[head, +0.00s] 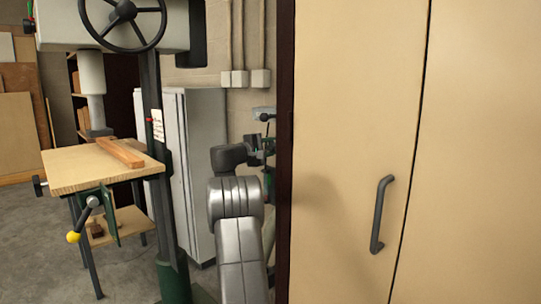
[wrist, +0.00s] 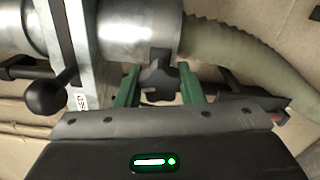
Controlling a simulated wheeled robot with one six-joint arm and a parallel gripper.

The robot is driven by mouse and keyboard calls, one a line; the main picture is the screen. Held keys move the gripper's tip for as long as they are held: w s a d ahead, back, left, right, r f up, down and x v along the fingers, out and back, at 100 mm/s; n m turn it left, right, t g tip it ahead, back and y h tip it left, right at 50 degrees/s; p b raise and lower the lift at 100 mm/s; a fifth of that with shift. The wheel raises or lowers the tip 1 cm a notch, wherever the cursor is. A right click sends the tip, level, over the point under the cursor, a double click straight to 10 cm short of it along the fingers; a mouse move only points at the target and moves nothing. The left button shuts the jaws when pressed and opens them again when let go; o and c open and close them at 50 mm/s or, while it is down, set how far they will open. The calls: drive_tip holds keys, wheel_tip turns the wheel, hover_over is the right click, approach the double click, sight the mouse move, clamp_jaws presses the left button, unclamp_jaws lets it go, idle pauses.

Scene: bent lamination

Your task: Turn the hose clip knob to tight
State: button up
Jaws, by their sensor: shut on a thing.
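The hose clip knob (wrist: 158,84) is a dark, lobed knob below the joint of a metal pipe (wrist: 135,30) and a ribbed grey-green hose (wrist: 235,45) in the wrist view. My gripper (wrist: 160,78) has its two green fingers on either side of the knob and is shut on it. Any tight marking on the clip is not readable. In the head view my gripper is small, beyond my grey arm, and the knob cannot be made out there.
A lever with a black ball end (wrist: 45,97) sits left of the knob, beside a pale labelled plate (wrist: 82,60). In the head view a tall tan cabinet (head: 350,120) stands close on the right. A machine with a wooden table (head: 85,170) stands left.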

drive_tip(key=shift+f+m+b, duration=0.1)
drive_tip(key=shift+m+b, duration=0.65)
drive_tip(key=shift+m, duration=0.35)
drive_tip(key=o, duration=1)
drive_tip(key=shift+s+a, duration=0.1)
drive_tip(key=v, duration=1.3)
drive_tip(key=shift+s+a+p, duration=0.2)
drive_tip(key=shift+s+p, duration=0.05)
drive_tip(key=shift+p, duration=0.05)
drive_tip(key=shift+w+d, duration=0.1)
drive_tip(key=x, duration=1.3)
drive_tip(key=shift+w+d+b, duration=0.2)
drive_tip(key=shift+w+b, duration=0.05)
drive_tip(key=shift+b, duration=0.05)
drive_tip(key=shift+s+a, duration=0.1)
